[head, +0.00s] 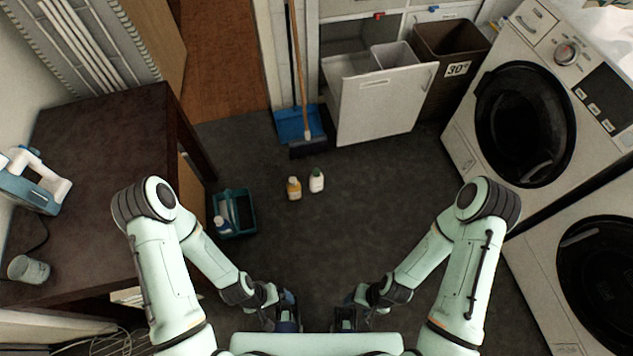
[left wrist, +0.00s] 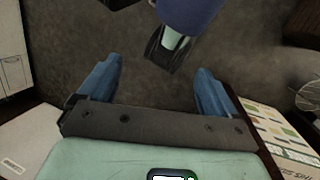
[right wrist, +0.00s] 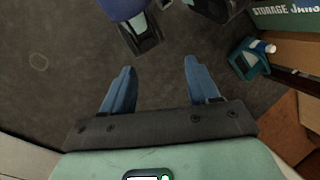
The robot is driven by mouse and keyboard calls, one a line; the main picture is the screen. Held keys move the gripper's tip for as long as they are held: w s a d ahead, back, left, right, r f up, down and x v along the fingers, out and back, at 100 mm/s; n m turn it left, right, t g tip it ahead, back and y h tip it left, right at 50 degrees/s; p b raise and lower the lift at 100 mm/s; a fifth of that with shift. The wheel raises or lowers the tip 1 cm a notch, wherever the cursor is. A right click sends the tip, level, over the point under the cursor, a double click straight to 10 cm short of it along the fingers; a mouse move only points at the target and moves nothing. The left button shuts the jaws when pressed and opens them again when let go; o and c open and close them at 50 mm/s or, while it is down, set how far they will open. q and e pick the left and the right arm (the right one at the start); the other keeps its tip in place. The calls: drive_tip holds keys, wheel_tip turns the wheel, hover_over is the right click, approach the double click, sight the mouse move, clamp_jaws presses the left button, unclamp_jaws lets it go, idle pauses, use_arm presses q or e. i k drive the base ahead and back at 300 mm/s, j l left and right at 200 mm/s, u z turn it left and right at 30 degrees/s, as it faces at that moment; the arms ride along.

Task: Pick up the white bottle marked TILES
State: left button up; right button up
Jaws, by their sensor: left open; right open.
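A white bottle (head: 317,181) with a dark green top stands on the dark floor ahead of me in the head view. Its marking is too small to read. A yellow-orange bottle (head: 294,188) with a white cap stands just left of it. My left gripper (head: 288,318) and my right gripper (head: 345,318) are low and close to my base, well short of both bottles. In the left wrist view the left fingers (left wrist: 158,78) are apart and empty. In the right wrist view the right fingers (right wrist: 158,70) are also apart and empty.
A teal crate (head: 236,212) holding a blue-and-white bottle (head: 221,224) sits left of the bottles. A blue dustpan (head: 293,122) and broom (head: 307,148) stand behind, beside an open white drawer (head: 377,107). A brown table (head: 107,180) flanks the left, washing machines (head: 535,110) the right. Floor between is clear.

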sight(316, 178)
drive_tip(key=i+u, duration=0.3)
drive_tip(key=i, duration=0.15)
drive_tip(key=i+l+u, duration=0.2)
drive_tip(key=i+u, duration=0.15)
drive_tip(key=i, duration=0.15)
drive_tip(key=i+l+u, duration=0.3)
drive_tip(key=i, duration=0.15)
